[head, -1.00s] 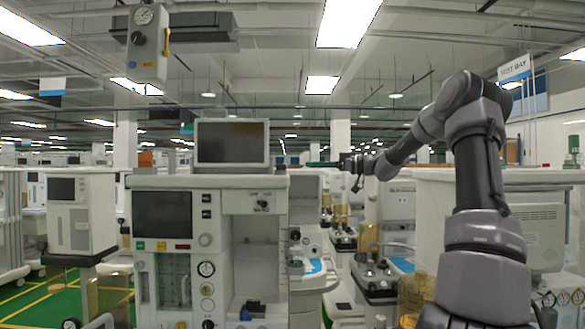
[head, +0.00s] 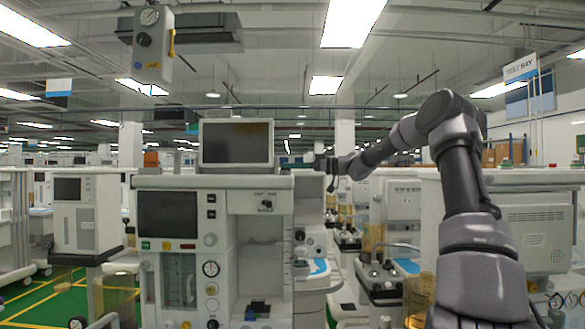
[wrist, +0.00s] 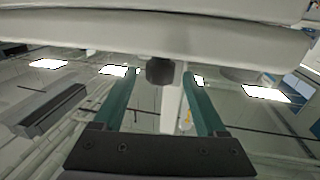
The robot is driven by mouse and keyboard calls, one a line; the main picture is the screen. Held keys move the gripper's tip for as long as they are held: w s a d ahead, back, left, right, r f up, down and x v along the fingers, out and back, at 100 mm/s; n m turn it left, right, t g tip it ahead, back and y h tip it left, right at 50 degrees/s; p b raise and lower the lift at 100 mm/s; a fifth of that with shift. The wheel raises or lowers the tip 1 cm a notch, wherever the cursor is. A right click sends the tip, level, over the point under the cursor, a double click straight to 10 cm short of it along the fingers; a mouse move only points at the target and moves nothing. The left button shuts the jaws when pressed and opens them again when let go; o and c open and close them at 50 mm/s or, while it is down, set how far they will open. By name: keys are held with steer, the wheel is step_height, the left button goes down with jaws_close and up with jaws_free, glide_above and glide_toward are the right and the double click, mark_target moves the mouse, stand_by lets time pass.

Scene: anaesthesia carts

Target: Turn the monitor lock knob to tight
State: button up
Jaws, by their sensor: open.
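The monitor (head: 236,143) stands on top of the anaesthesia cart (head: 160,182), its dark screen facing me. A dark, short cylindrical knob (wrist: 160,71) shows in the wrist view against the edge of a pale panel; I take it for the monitor lock knob. I cannot make out this knob in the head view, nor read its setting. My gripper (head: 324,166) is to the right of the monitor, just past the cart's right top corner. In the wrist view my gripper (wrist: 158,78) is open, its green fingers on either side of the knob. I cannot tell whether they touch it.
A pale panel (wrist: 150,38) spans the wrist view close above the fingertips. A grey box with a gauge (head: 152,45) hangs at upper left. Another cart (head: 535,225) stands at right behind my arm. Above the monitor is free air.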

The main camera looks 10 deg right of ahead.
steer(key=shift+c, duration=0.3)
jaws_close()
steer(key=shift+t, duration=0.3)
steer(key=m+t+h, duration=0.2)
steer(key=m+t, duration=0.1)
steer(key=s+m+t+h, duration=0.1)
steer(key=t, duration=0.1)
steer(key=shift+a+m+h, duration=0.3)
steer(key=shift+a+h, duration=0.1)
steer(key=shift+m+t+h, duration=0.7)
steer(key=shift+t+h, duration=0.2)
steer(key=shift+o, duration=0.3)
jaws_free()
